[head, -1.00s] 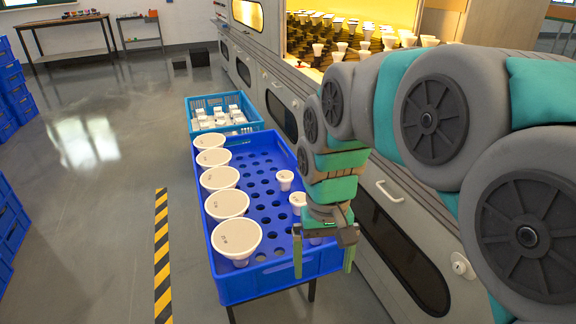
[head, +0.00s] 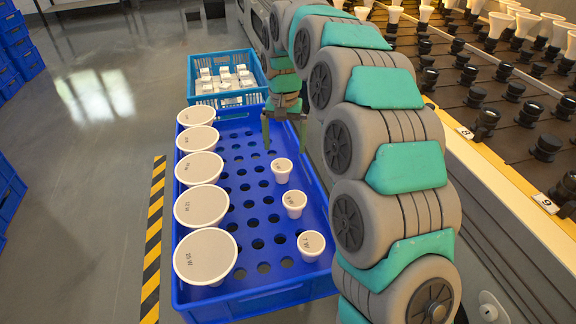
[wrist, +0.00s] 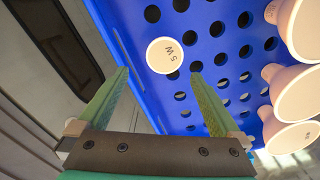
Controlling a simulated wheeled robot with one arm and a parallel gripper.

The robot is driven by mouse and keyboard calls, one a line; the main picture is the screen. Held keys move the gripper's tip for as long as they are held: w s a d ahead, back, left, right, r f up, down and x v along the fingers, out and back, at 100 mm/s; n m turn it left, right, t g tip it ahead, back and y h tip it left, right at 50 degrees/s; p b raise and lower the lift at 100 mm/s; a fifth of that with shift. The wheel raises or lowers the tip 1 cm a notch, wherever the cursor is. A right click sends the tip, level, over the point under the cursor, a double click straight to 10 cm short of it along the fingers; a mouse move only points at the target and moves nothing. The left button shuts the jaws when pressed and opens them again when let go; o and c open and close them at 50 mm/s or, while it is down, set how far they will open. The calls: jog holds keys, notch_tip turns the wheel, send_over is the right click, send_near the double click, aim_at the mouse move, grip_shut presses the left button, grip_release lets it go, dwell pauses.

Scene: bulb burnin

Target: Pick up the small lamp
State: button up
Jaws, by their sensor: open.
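Three small white lamps stand in the right part of the blue holed crate (head: 262,299): a far one (head: 281,170), a middle one (head: 294,204) and a near one (head: 311,245). My gripper (head: 284,131) is open and empty above the crate's far right part, just beyond the far small lamp. In the wrist view, one small lamp (wrist: 165,55) marked "5 W" shows just past and between the open fingertips (wrist: 159,70), apart from both fingers. I cannot tell for certain which small lamp of the head view it is.
Several large white lamps (head: 205,257) line the crate's left side. A light-blue crate (head: 240,100) with white boxes stands beyond. A rack (head: 480,85) of black sockets, some with lamps, is at the right. Open floor and a striped strip (head: 153,235) lie left.

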aim_at(282, 165)
jog(key=shift+f, duration=0.75)
jog(key=f, duration=0.3)
jog(key=f+p, duration=0.1)
jog(key=f, duration=0.1)
jog(key=shift+s+a+f, duration=0.15)
jog(key=shift+s+a, duration=0.25)
jog(key=shift+f, duration=0.45)
jog(key=shift+c, duration=0.4)
jog(key=c, duration=1.3)
jog(key=shift+o, duration=0.2)
jog(key=shift+r, duration=0.15)
